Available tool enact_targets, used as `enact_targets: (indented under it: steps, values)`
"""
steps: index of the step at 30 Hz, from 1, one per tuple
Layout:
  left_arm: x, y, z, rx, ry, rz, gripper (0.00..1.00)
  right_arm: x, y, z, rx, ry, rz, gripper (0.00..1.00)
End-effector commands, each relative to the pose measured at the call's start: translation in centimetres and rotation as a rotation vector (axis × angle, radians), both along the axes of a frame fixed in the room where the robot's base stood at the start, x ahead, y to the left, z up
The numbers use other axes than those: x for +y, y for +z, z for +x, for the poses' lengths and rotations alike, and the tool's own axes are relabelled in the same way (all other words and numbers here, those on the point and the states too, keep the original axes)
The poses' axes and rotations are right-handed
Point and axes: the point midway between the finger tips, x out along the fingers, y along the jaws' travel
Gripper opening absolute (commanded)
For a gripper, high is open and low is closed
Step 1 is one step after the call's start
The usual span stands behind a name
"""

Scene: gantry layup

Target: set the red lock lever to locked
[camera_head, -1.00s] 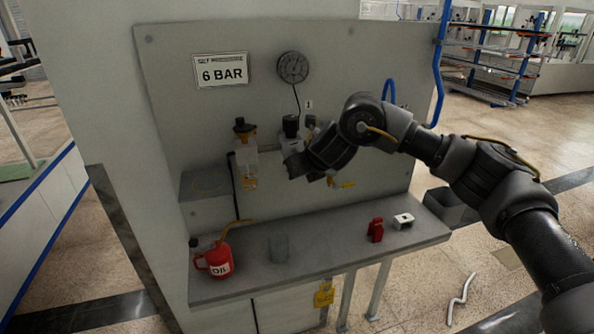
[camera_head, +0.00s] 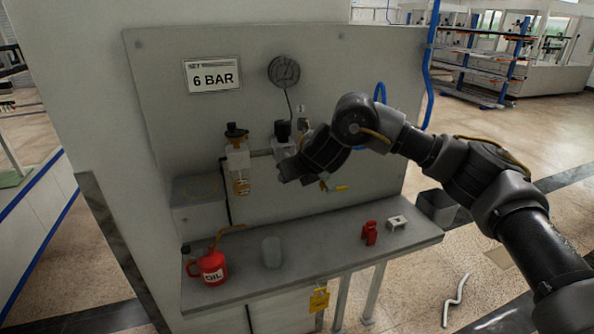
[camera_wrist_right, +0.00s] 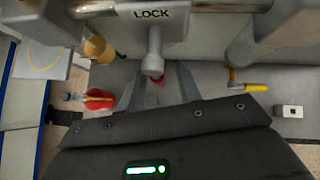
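In the right wrist view a LOCK label (camera_wrist_right: 151,13) sits on a pale fitting above a grey rounded stem (camera_wrist_right: 154,52). A small red piece (camera_wrist_right: 158,79), which may be part of the lock lever, shows just below the stem's end, mostly hidden. My right gripper (camera_wrist_right: 160,80) has its two grey fingers apart, one on each side of the stem and red piece; I cannot tell whether either touches. In the head view the right gripper (camera_head: 286,174) is close in front of the regulator (camera_head: 284,145) and hides the lever. My left gripper is out of view.
A filter bowl (camera_head: 238,165) hangs left of the regulator, and a yellow-handled valve (camera_head: 337,188) sits to its right. The shelf (camera_head: 325,236) below holds a red oil can (camera_head: 211,267), a grey cup (camera_head: 271,252), a red item (camera_head: 369,233) and a white block (camera_head: 397,223).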

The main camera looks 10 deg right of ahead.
Motion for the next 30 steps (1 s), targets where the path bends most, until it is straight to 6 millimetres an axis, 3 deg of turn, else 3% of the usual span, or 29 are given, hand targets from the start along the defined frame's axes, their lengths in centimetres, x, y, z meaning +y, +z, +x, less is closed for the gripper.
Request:
enact_targets:
  steps: [7, 15, 30]
  values:
    - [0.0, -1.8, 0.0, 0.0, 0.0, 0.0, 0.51, -1.1, 3.0, -3.2, -0.007, 0.003, -0.002, 0.35]
    - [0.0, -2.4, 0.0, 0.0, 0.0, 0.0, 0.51, -2.1, 6.1, -6.2, -0.006, 0.001, -0.002, 0.35]
    - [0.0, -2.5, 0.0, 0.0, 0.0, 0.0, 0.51, -2.3, 6.7, -7.0, 0.001, 0.0, 0.001, 0.35]
